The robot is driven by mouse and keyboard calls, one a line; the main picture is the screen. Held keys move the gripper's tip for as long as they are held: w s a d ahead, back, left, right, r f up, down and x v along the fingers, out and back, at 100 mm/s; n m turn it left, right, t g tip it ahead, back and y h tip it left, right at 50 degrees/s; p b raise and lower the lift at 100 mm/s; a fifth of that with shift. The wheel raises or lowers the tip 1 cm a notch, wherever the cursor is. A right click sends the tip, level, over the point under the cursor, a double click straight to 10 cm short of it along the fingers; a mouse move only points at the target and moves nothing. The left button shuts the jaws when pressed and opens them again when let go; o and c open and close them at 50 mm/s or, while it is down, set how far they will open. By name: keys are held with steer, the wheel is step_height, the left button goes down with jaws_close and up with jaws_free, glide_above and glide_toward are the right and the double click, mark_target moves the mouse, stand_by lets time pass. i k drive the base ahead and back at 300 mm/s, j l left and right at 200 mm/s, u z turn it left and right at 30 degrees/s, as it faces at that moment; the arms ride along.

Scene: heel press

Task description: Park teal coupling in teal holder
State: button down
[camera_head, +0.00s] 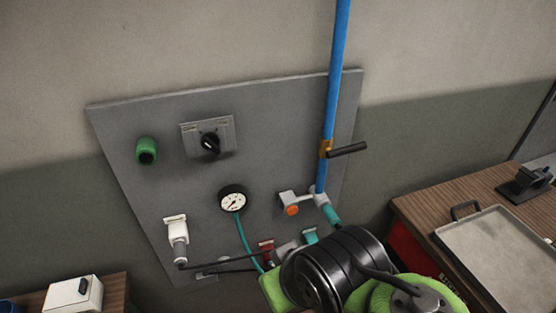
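A teal cylindrical piece (331,214), which looks like the teal coupling, sits at the grey fitting at the bottom of the blue pipe. Its lower end runs toward my black and green arm. A small teal part (310,237), which looks like the teal holder, is on the grey panel (270,130) just left of and below that piece. My arm hides the area below both. My gripper's fingers are not visible, so I cannot tell whether they touch the coupling.
The blue pipe (335,80) carries a black-handled valve (346,150). A gauge (232,199) with a teal hose, a red holder (266,247), an orange button (292,210) and a black rotary switch (210,143) are on the panel. A bench with a metal tray (500,250) stands right.

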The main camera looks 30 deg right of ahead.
mark_target(331, 214)
steer(key=l+z, duration=0.2)
steer(key=z, duration=0.25)
steer(key=l+z, duration=0.2)
steer(key=z, duration=0.25)
